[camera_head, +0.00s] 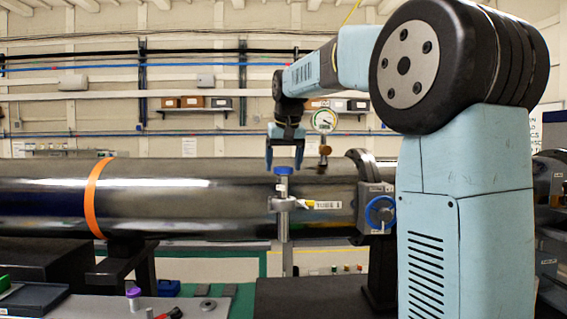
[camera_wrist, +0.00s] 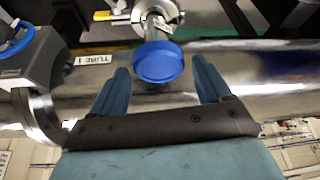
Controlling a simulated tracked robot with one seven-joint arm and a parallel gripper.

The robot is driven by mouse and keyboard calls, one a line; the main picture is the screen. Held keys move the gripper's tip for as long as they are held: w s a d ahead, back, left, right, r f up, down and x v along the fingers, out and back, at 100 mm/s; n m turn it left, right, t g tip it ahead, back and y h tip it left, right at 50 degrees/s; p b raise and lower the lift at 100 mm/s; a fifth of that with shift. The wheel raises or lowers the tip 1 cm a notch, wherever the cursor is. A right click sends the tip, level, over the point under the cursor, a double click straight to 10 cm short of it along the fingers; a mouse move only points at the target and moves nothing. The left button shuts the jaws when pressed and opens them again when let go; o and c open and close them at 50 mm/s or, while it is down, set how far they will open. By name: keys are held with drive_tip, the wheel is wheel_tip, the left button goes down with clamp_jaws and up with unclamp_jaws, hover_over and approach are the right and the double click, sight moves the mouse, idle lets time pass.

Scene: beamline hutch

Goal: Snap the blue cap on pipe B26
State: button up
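A round blue cap (camera_head: 283,170) sits on the top end of a thin upright metal pipe (camera_head: 284,215) in front of the large horizontal tube. In the wrist view the blue cap (camera_wrist: 158,62) lies between my fingertips, with a gap on each side. My gripper (camera_head: 284,165) points down just above the cap, its two blue fingers apart and holding nothing. My gripper's open fingers also show in the wrist view (camera_wrist: 160,68). The seating of the cap on the pipe is too small to judge. I cannot read a B26 label.
The large dark metal tube (camera_head: 200,200) with an orange band (camera_head: 93,200) runs behind the pipe. A dial gauge (camera_head: 324,121) stands close right of my gripper. A blue handwheel (camera_head: 380,213) is on the flange at right. A purple-topped part (camera_head: 133,292) stands at front left.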

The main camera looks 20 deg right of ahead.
drive_tip(key=shift+o, duration=0.6)
drive_tip(key=v, duration=1.4)
drive_tip(key=s+f, duration=1.4)
drive_tip(key=f, duration=0.2)
drive_tip(key=s+d+f+t, duration=0.1)
drive_tip(key=s+f, duration=1.3)
drive_tip(key=f, duration=0.2)
drive_tip(key=shift+d+f+n, duration=0.15)
drive_tip(key=shift+f+n, duration=0.15)
drive_tip(key=shift+f, duration=0.1)
